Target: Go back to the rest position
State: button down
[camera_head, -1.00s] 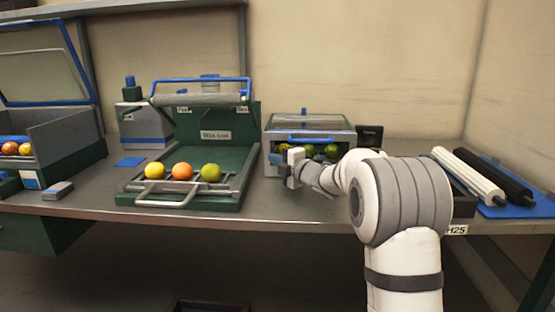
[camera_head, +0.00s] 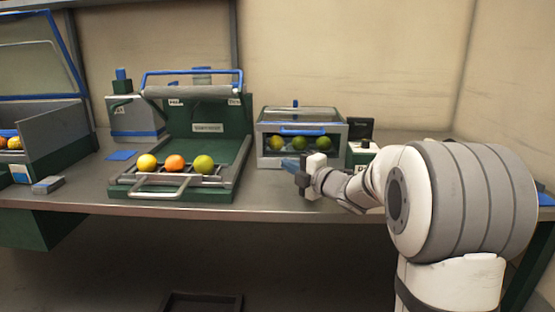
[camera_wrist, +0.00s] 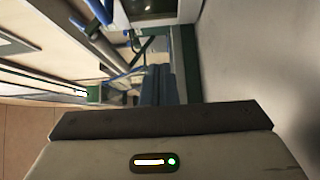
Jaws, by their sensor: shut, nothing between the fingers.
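My gripper (camera_head: 293,167) is in front of the clear-fronted box at the middle of the bench, apart from it as far as I can see. Its bluish fingers point left and are shut with nothing between them. The fingers also show in the wrist view (camera_wrist: 158,86), side by side. My white and grey arm reaches in from the right and hides the bench's right part.
A green tray device (camera_head: 222,150) holds a yellow, an orange and a green fruit. A bin (camera_head: 55,140) stands at far left.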

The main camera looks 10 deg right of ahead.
jog(key=s+d+r+m+g+h+p, duration=0.2)
jog(key=s+d+r+m+h+p, duration=0.75)
jog(key=m+p, duration=0.6)
jog(key=s+a+r+m+g+p, duration=0.2)
jog(key=s+m+g+p, duration=0.3)
jog(key=s, duration=0.8)
jog(key=s+a+r+m+g+h+p, duration=0.1)
jog(key=s+a+r+m+g+p, duration=0.1)
jog(key=s+p, duration=0.6)
jog(key=s+a+m+g, duration=0.1)
jog(key=s+m+g, duration=0.1)
jog(key=s, duration=0.4)
jog(key=shift+a+m+g, duration=0.15)
jog(key=shift+m+g, duration=0.2)
jog(key=shift+g, duration=0.15)
jog(key=shift+s, duration=0.1)
